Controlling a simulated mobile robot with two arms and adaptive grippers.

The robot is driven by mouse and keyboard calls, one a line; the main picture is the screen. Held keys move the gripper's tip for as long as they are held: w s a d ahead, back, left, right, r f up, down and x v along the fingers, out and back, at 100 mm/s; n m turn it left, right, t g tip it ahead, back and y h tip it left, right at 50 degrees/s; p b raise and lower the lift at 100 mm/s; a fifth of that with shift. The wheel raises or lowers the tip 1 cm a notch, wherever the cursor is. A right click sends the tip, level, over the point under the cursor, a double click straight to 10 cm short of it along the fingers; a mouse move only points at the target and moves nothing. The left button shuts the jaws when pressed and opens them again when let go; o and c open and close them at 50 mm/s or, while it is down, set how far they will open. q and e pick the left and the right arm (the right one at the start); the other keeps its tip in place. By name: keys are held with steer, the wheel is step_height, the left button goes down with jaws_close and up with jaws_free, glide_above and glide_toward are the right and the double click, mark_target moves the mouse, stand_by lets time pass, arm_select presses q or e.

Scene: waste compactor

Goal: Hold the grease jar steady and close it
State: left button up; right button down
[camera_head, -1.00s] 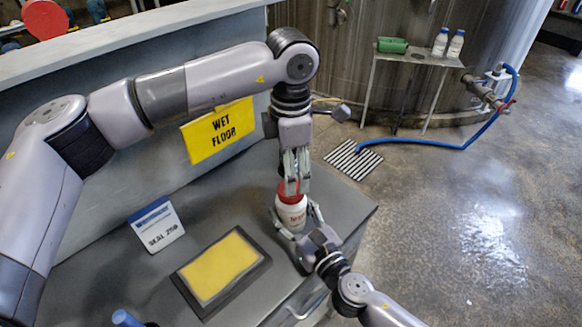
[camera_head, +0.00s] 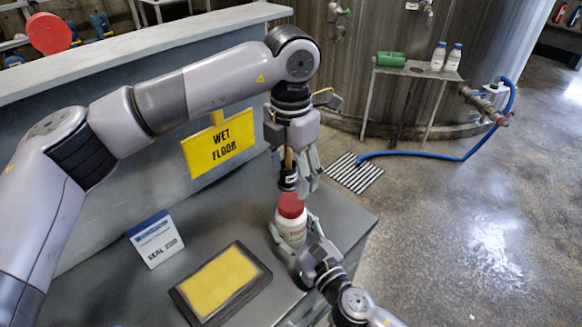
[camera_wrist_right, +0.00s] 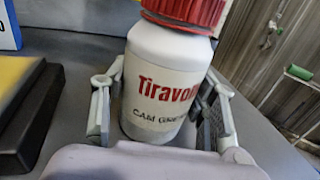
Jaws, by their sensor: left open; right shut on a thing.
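The grease jar (camera_head: 291,227) is a white jar with red lettering, standing upright on the grey counter. Its red lid (camera_head: 290,205) sits on its top. The jar also shows large in the right wrist view (camera_wrist_right: 165,85), with the red ribbed lid (camera_wrist_right: 186,12) cut off by the upper edge. My right gripper (camera_head: 293,240) is shut around the jar's body, one finger on each side. My left gripper (camera_head: 298,178) points down above the lid, open and apart from it. No thing shows between its fingers.
A yellow pad in a dark frame (camera_head: 222,283) and a small white and blue sign (camera_head: 156,238) are on the counter (camera_head: 215,215) to the left. A side table (camera_head: 405,68) with bottles is far off.

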mark_target(291, 202)
arm_select(q)
steer(key=shift+f, duration=3.6)
steer(key=shift+c, duration=0.3)
steer(key=c, duration=1.1)
steer(key=shift+c, duration=0.2)
steer(key=o, duration=1.4)
step_height(291, 202, up, 12)
